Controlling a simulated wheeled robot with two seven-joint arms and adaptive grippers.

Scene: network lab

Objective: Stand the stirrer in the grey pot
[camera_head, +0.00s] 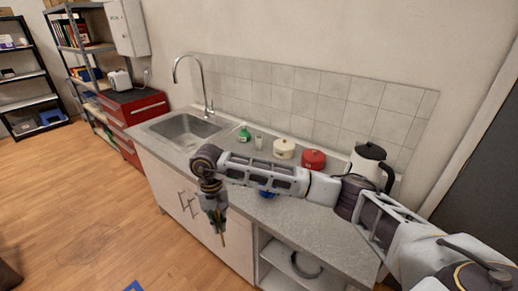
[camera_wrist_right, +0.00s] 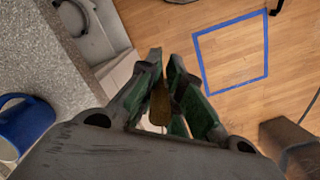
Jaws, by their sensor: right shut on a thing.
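My right gripper (camera_head: 218,218) hangs pointing down in front of the counter's front edge, over the floor side. It is shut on the stirrer (camera_wrist_right: 160,105), a thin brown wooden stick. Its tip (camera_head: 223,240) pokes out below the fingers in the head view; the rest is hidden between them. A small pale greyish pot (camera_head: 258,143) stands upright on the counter near the back wall, behind my right arm; it may be the grey pot, but it is too small to be sure. My left gripper is in neither view.
A sink (camera_head: 185,129) lies left. Blue tape (camera_wrist_right: 232,88) marks the floor.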

